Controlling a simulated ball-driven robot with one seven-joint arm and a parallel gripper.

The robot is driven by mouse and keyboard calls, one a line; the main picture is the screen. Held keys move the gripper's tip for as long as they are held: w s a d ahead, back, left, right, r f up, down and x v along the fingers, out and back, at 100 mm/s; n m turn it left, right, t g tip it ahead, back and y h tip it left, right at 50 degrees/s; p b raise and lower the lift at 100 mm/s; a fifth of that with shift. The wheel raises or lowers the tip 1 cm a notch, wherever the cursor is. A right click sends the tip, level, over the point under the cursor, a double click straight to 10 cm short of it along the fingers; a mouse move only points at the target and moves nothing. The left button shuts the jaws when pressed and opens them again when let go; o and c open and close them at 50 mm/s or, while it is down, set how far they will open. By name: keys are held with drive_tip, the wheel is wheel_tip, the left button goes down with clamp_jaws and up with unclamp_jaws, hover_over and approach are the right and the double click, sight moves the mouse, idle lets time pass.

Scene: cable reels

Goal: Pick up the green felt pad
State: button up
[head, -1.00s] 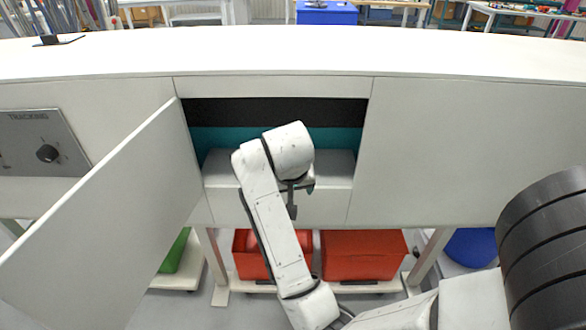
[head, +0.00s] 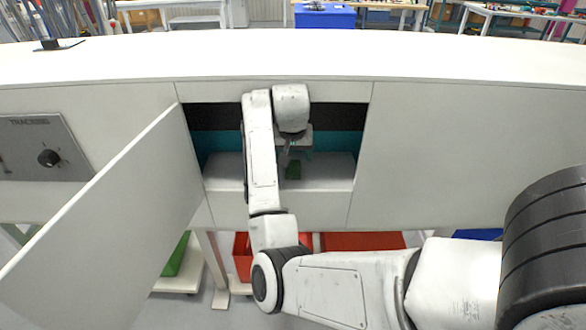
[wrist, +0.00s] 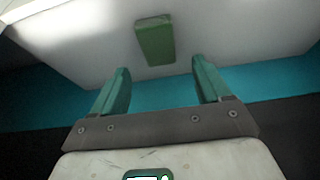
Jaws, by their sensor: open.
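The green felt pad (wrist: 155,41) is a small dark green block on the pale floor of the open compartment. In the head view the pad (head: 293,170) shows just below my gripper, on the light surface inside the opening. My gripper (wrist: 160,68) has its two teal fingers apart with nothing between them. In the wrist view the pad lies beyond the fingertips, roughly centred between them and apart from both. In the head view my gripper (head: 291,157) is partly hidden by my own wrist.
A white door (head: 110,215) stands open to the left of the compartment. The opening is bounded by the white cabinet front (head: 440,150) at right and the long white top (head: 300,55) above. Red bins (head: 360,241) stand underneath. A control panel (head: 45,148) is at far left.

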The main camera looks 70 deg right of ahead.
sight(293, 161)
drive_tip(key=shift+w+d, duration=0.15)
drive_tip(key=shift+d, duration=0.4)
drive_tip(key=x, duration=0.5)
drive_tip(key=shift+c, duration=0.2)
drive_tip(key=c, duration=1.1)
drive_tip(key=shift+r, duration=0.15)
